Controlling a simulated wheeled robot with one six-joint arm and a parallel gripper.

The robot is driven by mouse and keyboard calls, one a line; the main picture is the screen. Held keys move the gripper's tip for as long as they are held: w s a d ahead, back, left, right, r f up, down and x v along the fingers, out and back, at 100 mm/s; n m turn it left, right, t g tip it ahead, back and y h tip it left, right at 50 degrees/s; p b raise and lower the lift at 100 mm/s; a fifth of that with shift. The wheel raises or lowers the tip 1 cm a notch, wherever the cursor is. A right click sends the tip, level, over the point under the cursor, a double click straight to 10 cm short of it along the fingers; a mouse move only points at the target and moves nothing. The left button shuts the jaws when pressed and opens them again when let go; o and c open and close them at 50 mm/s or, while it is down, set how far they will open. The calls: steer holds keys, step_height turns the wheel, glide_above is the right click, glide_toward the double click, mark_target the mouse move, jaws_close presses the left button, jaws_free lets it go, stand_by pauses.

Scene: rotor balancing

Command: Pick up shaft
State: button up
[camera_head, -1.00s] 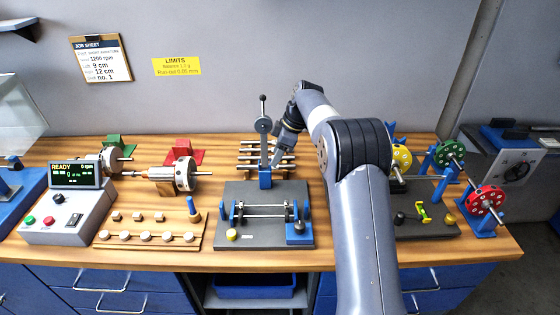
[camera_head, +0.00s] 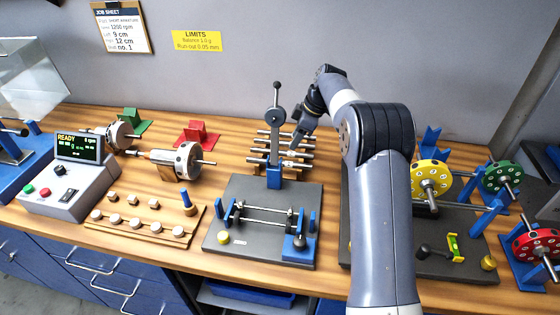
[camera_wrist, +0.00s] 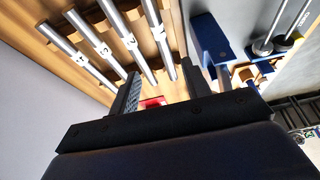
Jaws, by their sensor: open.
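Several metal shafts (camera_head: 303,154) lie side by side on a wooden rack behind the arbor press on the bench. In the wrist view the shafts (camera_wrist: 103,45) show small white number tags, too tilted to read surely. The shafts lie beyond the fingertips. I cannot tell which shaft is nearest.
The blue press post (camera_head: 274,175) stands just left of my gripper, on a dark base (camera_head: 225,220). A motor with a white disc (camera_head: 187,161) and a red block (camera_head: 196,134) sit further left. Yellow (camera_head: 430,178) and green (camera_head: 500,176) wheels stand right of my arm.

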steer(key=p+x, duration=0.1)
steer(key=x, duration=0.4)
steer(key=shift+f, duration=0.1)
steer(key=shift+a+p+x, duration=0.1)
steer(key=shift+p+x, duration=0.4)
steer(key=shift+x, duration=0.85)
steer(key=shift+a+p+x, duration=0.15)
steer(key=shift+p+x, duration=0.3)
steer(key=shift+x, duration=0.85)
steer(key=shift+s, duration=0.15)
jaws_close()
